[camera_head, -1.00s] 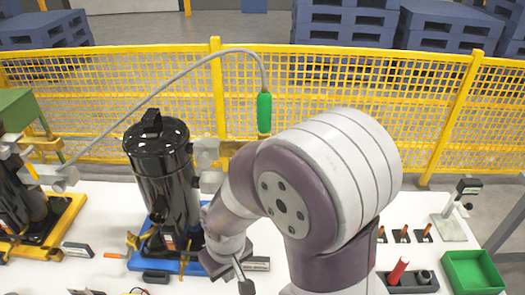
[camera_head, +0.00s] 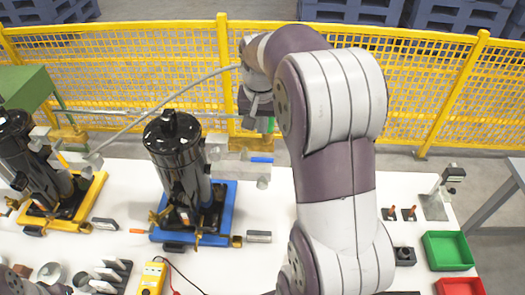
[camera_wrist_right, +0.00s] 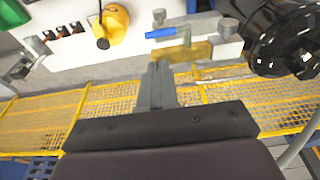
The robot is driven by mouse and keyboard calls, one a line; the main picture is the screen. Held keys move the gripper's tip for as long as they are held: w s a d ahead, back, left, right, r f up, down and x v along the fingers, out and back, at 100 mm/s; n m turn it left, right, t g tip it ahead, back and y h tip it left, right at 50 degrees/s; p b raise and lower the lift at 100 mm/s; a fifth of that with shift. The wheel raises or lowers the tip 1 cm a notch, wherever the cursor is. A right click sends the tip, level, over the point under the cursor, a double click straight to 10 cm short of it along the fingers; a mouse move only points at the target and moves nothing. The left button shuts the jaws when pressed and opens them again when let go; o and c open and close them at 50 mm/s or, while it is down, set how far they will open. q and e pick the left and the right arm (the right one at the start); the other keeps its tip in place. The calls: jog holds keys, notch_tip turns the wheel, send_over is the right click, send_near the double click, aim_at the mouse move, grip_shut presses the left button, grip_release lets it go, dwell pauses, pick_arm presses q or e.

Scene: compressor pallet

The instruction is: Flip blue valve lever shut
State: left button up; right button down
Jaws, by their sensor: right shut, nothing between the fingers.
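The blue valve lever (camera_head: 262,159) sits on a pipe fitting to the right of the black compressor (camera_head: 178,165). In the right wrist view the blue lever (camera_wrist_right: 160,33) lies lengthwise across the picture, beside a brass-coloured fitting (camera_wrist_right: 188,53). My right gripper (camera_head: 256,110) is shut and empty, above and behind the lever near the fence. In the right wrist view its closed fingers (camera_wrist_right: 158,78) point toward the lever, with their tips apart from it in the picture. My left gripper is not in view.
The compressor stands on a blue pallet (camera_head: 222,210); another black unit stands on a yellow pallet (camera_head: 88,200). A grey hose (camera_head: 150,112) crosses in front of the yellow fence (camera_head: 130,75). Green (camera_head: 448,250) and red (camera_head: 460,287) bins stand at right.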

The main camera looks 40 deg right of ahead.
aim_at(263, 159)
jog(key=f+p, duration=0.1)
jog(key=f, duration=0.3)
jog(key=w+d+f+p, duration=0.1)
jog(key=f, duration=0.3)
jog(key=f+p, duration=0.2)
jog(key=f, duration=0.2)
jog(key=shift+w+d, duration=0.3)
jog(key=shift+w, duration=0.1)
jog(key=shift+f, duration=0.4)
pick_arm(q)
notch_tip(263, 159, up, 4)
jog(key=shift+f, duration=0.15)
